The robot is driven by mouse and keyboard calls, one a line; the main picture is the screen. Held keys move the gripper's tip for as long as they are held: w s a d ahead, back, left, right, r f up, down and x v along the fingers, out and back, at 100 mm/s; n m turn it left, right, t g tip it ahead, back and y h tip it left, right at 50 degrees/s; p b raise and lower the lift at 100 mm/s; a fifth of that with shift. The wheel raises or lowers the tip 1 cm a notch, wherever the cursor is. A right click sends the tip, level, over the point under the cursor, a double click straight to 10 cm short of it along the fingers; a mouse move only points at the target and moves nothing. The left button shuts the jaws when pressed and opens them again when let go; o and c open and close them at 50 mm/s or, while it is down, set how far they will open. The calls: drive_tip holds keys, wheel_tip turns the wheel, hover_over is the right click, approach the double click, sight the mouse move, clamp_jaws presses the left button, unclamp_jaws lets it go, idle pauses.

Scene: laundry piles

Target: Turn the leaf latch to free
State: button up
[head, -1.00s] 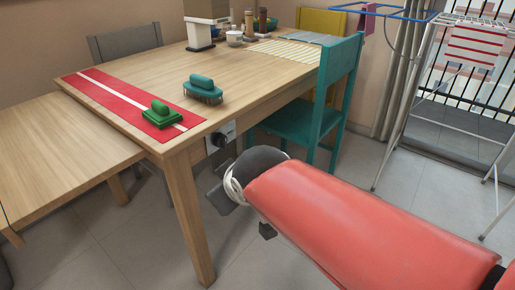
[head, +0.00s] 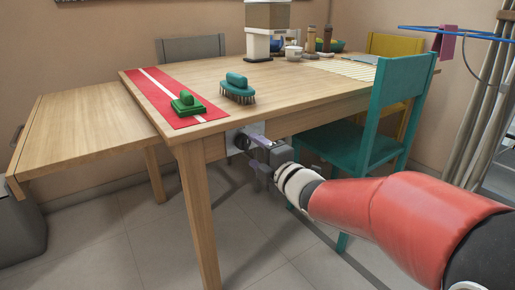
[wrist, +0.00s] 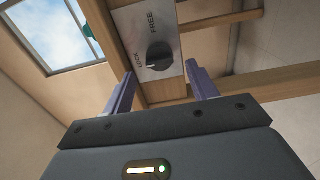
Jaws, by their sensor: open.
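The leaf latch is a dark round knob (wrist: 158,56) on a metal plate (wrist: 128,15) marked FREE and LOCK, fixed under the table edge. A faint light mark shows on the knob's lower side, nearer the LOCK word; its exact setting is hard to tell. In the head view the plate (head: 258,128) is on the table's apron, partly hidden by my gripper (head: 250,146). In the wrist view my gripper (wrist: 160,75) is open, with one finger on each side of the knob, apparently empty. Contact with the knob cannot be seen. The table leaf (head: 80,130) is level at the left.
The wooden table (head: 300,85) carries a red runner (head: 155,92), a green stamp-like block (head: 186,104), a teal brush (head: 238,90) and several jars. A teal chair (head: 395,105) stands close to the right of my gripper. A table leg (head: 198,215) is to its left.

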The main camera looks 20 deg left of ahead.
sight(248, 146)
drive_tip(key=shift+x, duration=2.15)
drive_tip(key=shift+d, duration=0.1)
drive_tip(key=c, duration=1)
